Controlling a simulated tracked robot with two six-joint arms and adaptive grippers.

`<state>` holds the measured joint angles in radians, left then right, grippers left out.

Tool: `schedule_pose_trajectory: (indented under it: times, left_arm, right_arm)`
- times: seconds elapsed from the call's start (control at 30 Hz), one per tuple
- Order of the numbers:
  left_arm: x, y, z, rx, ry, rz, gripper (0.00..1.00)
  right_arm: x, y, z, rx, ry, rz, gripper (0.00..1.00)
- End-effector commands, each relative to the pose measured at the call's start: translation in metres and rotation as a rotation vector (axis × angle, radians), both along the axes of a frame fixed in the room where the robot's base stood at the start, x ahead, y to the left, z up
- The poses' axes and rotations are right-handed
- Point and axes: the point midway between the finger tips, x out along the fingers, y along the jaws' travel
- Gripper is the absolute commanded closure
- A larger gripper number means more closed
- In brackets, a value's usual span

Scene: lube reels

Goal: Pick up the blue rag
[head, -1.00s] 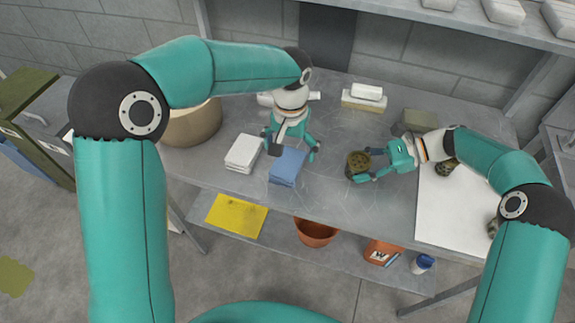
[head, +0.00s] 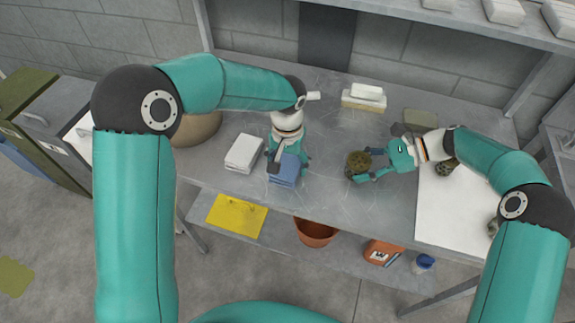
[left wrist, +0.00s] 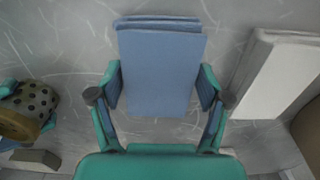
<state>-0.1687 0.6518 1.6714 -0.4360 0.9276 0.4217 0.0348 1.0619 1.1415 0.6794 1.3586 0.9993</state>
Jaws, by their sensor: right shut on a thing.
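The blue rag (head: 284,172) is a folded stack lying on the grey metal table near its front edge. My left gripper (head: 287,162) is down over it. In the left wrist view the rag (left wrist: 160,62) lies between the two fingers of my left gripper (left wrist: 161,88), one close along each side; whether they touch it I cannot tell. The left fingers are still wide apart. My right gripper (head: 366,166) is shut on a brown round part with holes (head: 357,161), held over the table to the right.
A folded white cloth stack (head: 244,153) lies just left of the rag. A beige tub (head: 198,127) stands further left, and white blocks (head: 364,97) at the back. A white mat (head: 450,215) covers the right end. The table between rag and right gripper is clear.

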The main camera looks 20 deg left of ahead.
Motion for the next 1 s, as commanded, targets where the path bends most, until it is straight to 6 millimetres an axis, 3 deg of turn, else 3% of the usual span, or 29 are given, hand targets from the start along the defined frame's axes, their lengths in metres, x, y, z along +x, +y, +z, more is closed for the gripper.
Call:
schedule_pose_trajectory:
  times: [0.03,0.2,0.57,1.0]
  left_arm:
    - [0.000,0.000,0.000,0.000,0.000,0.000,0.39]
    - [0.000,0.000,0.000,0.000,0.000,0.000,0.66]
    - [0.001,0.000,0.010,-0.001,-0.003,0.001,0.66]
    - [0.001,0.000,0.086,0.000,-0.004,0.000,0.66]
  right_arm:
    - [0.000,0.000,0.000,-0.001,0.000,0.000,0.65]
    - [0.000,0.000,0.000,-0.001,0.000,0.000,0.65]
    - [0.000,0.000,0.000,-0.001,0.000,0.000,0.65]
    - [0.000,0.000,0.000,-0.001,0.000,0.000,0.65]
